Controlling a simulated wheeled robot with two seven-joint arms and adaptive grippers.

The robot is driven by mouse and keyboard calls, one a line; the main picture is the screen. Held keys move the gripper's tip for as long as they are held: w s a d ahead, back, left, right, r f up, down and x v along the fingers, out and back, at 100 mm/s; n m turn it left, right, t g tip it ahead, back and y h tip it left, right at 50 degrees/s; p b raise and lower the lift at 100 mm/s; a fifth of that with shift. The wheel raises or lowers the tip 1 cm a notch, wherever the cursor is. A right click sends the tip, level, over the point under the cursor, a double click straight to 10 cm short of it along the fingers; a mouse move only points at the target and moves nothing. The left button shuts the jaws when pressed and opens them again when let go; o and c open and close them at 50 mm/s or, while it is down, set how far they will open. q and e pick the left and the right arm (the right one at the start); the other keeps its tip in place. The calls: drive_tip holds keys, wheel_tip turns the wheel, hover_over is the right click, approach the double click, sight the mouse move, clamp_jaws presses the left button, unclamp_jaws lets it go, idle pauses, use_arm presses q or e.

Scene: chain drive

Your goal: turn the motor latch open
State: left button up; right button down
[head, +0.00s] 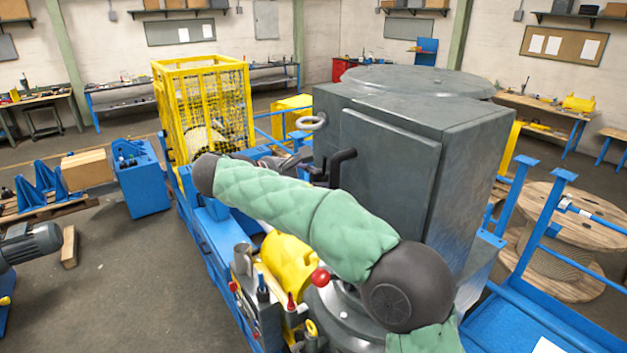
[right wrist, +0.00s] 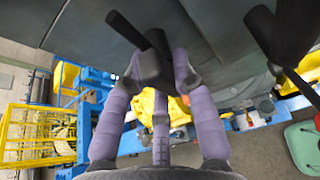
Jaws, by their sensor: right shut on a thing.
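A large grey cabinet (head: 400,150) stands in the middle of the head view, with black latch handles on its left side. My right gripper (head: 292,163) reaches one of them; my arm partly hides it in the head view. In the right wrist view, my purple fingers (right wrist: 158,75) are shut around a black latch handle (right wrist: 150,38), whose bar slants up to the left across the grey surface. A second black handle (right wrist: 290,45) is to the right, apart from my fingers; it also shows in the head view (head: 343,160). My left gripper is out of view.
A pale ring (head: 311,123) sticks out of the cabinet above the handles. A yellow mesh cage (head: 205,110) stands to the left. A yellow part (head: 288,262) and a red knob (head: 320,277) lie below my arm. The left floor has open room.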

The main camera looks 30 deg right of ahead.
drive_tip(key=shift+n, duration=0.4)
drive_tip(key=shift+g, duration=0.3)
drive_tip(key=c, duration=1)
unclamp_jaws()
drive_tip(key=v, duration=0.7)
drive_tip(key=shift+a, duration=0.2)
